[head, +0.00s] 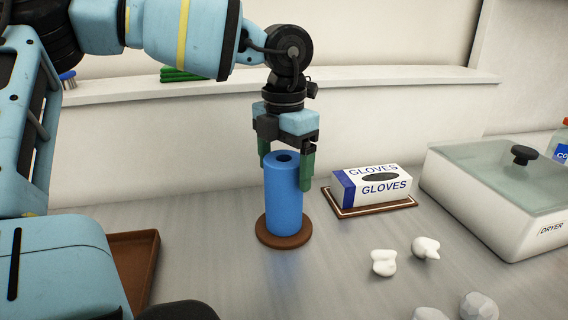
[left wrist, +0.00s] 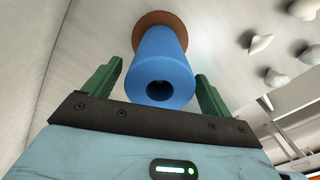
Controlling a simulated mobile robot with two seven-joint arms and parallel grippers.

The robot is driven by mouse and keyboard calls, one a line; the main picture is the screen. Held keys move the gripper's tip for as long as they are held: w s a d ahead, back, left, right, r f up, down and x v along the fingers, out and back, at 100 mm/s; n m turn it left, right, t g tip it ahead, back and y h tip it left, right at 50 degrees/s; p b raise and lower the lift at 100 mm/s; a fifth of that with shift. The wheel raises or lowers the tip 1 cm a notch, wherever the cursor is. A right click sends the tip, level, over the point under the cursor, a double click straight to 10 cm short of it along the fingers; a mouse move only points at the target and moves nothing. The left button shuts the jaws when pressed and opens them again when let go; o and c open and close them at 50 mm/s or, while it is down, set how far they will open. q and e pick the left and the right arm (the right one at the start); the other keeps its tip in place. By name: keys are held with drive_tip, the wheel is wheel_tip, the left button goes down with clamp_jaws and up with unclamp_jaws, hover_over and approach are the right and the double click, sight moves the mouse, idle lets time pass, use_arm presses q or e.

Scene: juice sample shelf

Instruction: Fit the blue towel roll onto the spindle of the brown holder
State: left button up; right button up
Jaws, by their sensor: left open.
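The blue towel roll (head: 284,196) stands upright on the round base of the brown holder (head: 262,234). In the left wrist view the roll (left wrist: 163,62) shows its top end with a dark hole, and the brown base (left wrist: 150,17) lies behind it. No spindle tip shows above the roll; the inside of the hole is too dark to tell. My left gripper (head: 286,168) is open above the roll, with its green fingers on either side of the roll's top. In the left wrist view the fingers (left wrist: 155,82) stand apart from the roll. My right gripper is not in view.
A gloves box (head: 385,188) sits on a brown tray (head: 345,211) to the right. Beyond it is a dryer (head: 475,205) with a glass lid. Several white lumps (head: 384,262) lie in front. A brown tray (head: 138,262) is at the left. A ledge (head: 150,88) runs behind.

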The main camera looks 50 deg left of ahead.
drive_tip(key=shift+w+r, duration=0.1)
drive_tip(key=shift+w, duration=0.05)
use_arm(q)
wheel_tip(320, 180, up, 2)
wheel_tip(320, 180, up, 4)
drive_tip(key=shift+r, duration=0.9)
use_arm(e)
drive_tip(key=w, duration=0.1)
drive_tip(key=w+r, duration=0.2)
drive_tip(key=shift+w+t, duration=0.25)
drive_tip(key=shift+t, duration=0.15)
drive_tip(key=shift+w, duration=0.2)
